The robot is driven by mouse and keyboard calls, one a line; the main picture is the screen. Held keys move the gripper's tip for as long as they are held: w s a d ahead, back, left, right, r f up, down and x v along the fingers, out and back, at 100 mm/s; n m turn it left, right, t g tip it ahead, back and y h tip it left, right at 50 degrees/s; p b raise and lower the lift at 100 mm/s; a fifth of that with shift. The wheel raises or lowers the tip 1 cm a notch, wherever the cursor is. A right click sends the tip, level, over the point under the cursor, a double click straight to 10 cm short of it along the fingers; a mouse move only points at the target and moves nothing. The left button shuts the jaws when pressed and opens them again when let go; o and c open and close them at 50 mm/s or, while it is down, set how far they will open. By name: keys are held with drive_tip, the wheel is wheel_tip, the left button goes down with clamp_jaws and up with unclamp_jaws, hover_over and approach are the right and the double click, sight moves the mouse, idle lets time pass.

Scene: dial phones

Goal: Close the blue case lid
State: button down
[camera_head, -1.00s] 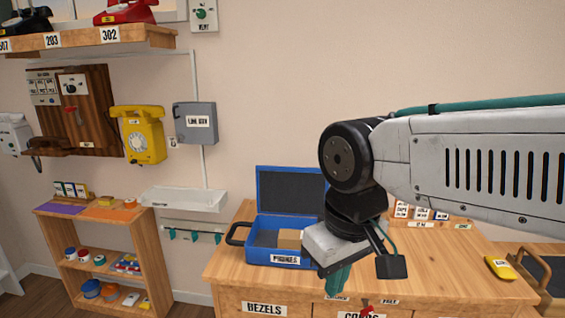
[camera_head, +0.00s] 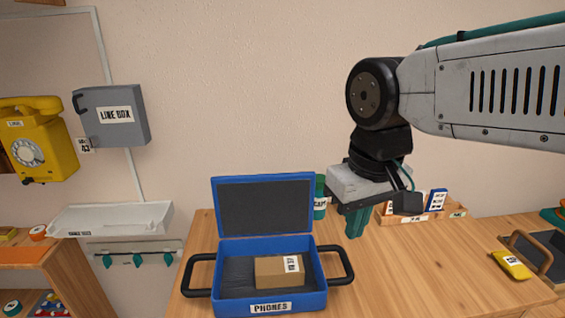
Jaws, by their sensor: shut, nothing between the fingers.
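The blue case (camera_head: 230,303) stands on the wooden table with its label "PHONES" facing me. Its lid (camera_head: 265,207) stands upright at the back, open, showing a dark lining. A brown cardboard box (camera_head: 275,272) with a white label lies inside the case. Black handles stick out at both sides of the case. My gripper (camera_head: 355,222) is shut and empty, its teal fingers pointing down to the right of the lid, apart from it in the picture. Its height over the table is hard to tell.
A green container (camera_head: 320,197) stands just behind the lid's right edge. A wooden card tray (camera_head: 425,215) is at the back right. A yellow labelled item (camera_head: 511,264) lies near a dark handled tray (camera_head: 542,250). The table's middle right is clear.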

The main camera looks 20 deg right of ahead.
drive_tip(key=w+r+m, duration=0.1)
drive_tip(key=w+r, duration=0.1)
drive_tip(key=w, duration=0.7)
drive_tip(key=w+r+m, duration=0.1)
drive_tip(key=w+r, duration=0.2)
drive_tip(key=w, duration=0.6)
drive_tip(key=w+f+m, duration=0.1)
drive_tip(key=w+f, duration=0.2)
drive_tip(key=w, duration=1.5)
wheel_tip(320, 180, down, 9)
drive_tip(key=s+a, duration=0.1)
drive_tip(key=s, duration=0.1)
drive_tip(key=shift+f+h, duration=0.15)
drive_tip(key=shift+h, duration=0.15)
drive_tip(key=shift+s+a, duration=0.1)
drive_tip(key=shift+a, duration=0.05)
